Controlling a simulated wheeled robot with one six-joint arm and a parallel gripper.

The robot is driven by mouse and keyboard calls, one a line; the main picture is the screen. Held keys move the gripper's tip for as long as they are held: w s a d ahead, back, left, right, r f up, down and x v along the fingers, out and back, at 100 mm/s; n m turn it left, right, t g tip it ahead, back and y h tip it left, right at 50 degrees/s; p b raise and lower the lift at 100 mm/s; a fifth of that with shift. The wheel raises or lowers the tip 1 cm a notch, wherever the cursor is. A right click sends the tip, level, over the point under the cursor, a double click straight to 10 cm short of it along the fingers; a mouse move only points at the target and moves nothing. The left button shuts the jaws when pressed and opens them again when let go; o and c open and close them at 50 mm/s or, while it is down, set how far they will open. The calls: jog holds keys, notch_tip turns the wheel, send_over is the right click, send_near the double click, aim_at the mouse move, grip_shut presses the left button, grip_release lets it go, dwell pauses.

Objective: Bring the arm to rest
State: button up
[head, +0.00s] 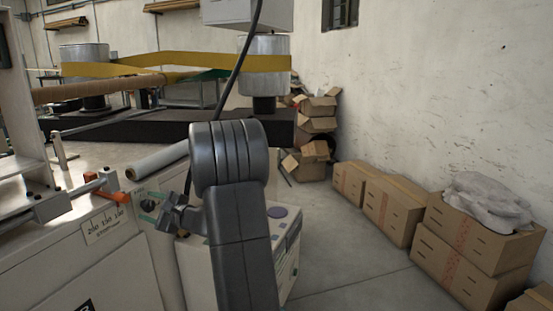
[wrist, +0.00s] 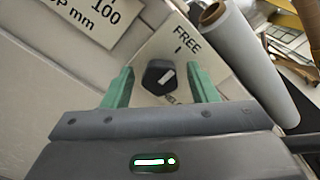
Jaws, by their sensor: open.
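My gripper (wrist: 161,88) shows in the wrist view with its two green fingers apart. A dark knob (wrist: 158,77) with a light mark sits between and beyond the fingers, on a pale panel lettered "FREE". A knob on the machine's panel (head: 148,205) shows just left of my arm.
A white roll (wrist: 245,50) lies close to the right of my gripper; it also shows in the head view (head: 157,160). Cardboard boxes (head: 392,210) line the right wall. Open floor (head: 345,265) lies between.

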jog(key=shift+w+r+m+p, duration=0.15)
jog(key=shift+m+p, duration=1.65)
jog(key=shift+p, duration=1)
jog(key=shift+s+r+m+p, duration=0.15)
jog(key=shift+m+p, duration=1.65)
jog(key=shift+p, duration=0.95)
jog(key=m+p, duration=0.2)
jog(key=p, duration=0.2)
jog(key=shift+w+m, duration=0.1)
jog(key=shift+m, duration=0.3)
jog(key=shift+f+m+p, duration=0.15)
jog(key=shift+m+p, duration=0.35)
jog(key=shift+p, duration=0.3)
jog(key=shift+f, duration=0.1)
jog(key=shift+d, duration=0.1)
